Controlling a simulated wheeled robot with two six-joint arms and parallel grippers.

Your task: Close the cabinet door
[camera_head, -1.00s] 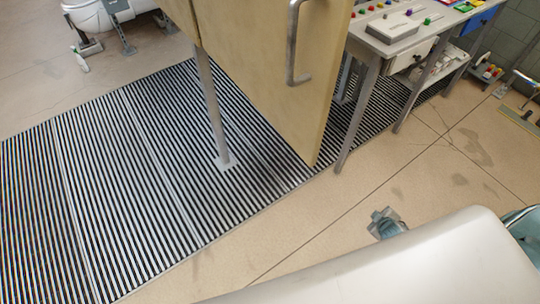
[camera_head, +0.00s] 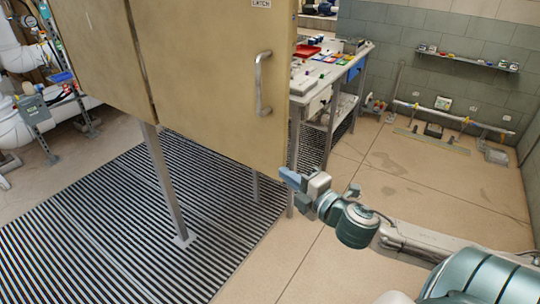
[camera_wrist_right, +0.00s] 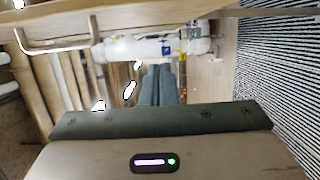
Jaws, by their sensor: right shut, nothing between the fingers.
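The tan cabinet door (camera_head: 215,85) fills the middle of the head view, with a metal bar handle (camera_head: 263,85) near its right edge. The door appears swung out toward me from the cabinet (camera_head: 105,45) at its left; how far is hard to judge. My right gripper (camera_head: 288,177) is shut and empty at the door's lower right corner. I cannot tell whether it touches the door. In the right wrist view, its blue-grey fingers (camera_wrist_right: 160,85) are together, and a bar resembling the handle (camera_wrist_right: 50,48) shows at upper left. My left gripper is out of view.
A workbench (camera_head: 330,75) with coloured items stands behind the door's right edge. A metal cabinet leg (camera_head: 165,185) stands on the striped floor grating (camera_head: 110,225). White pipes (camera_head: 25,125) are at the left. The floor at the right (camera_head: 440,190) is mostly clear.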

